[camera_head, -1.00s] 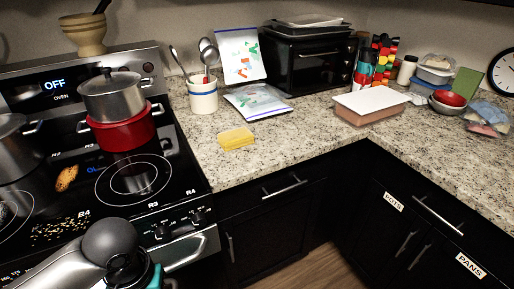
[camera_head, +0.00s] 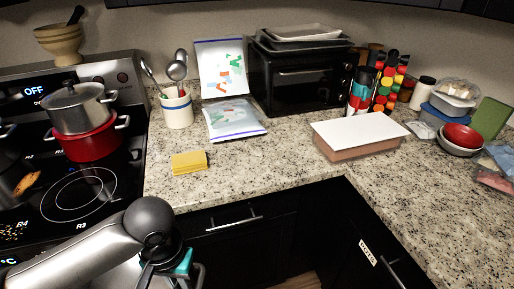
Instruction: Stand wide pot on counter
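A red pot (camera_head: 88,143) stands on the back of the stove, with a silver lidded pot (camera_head: 76,107) stacked on top of it. Which pot is the wide one, I cannot tell for sure. My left arm comes in from the lower left. Its gripper (camera_head: 170,270), with a teal part, is low in front of the stove and counter, well away from the stacked pots. My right gripper is out of view.
The speckled counter (camera_head: 265,178) has a clear stretch near its front edge. Yellow sponges (camera_head: 189,162), a utensil crock (camera_head: 177,108), bags (camera_head: 235,119), a toaster oven (camera_head: 300,77), a white-topped box (camera_head: 358,137) and bowls (camera_head: 460,137) stand around it.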

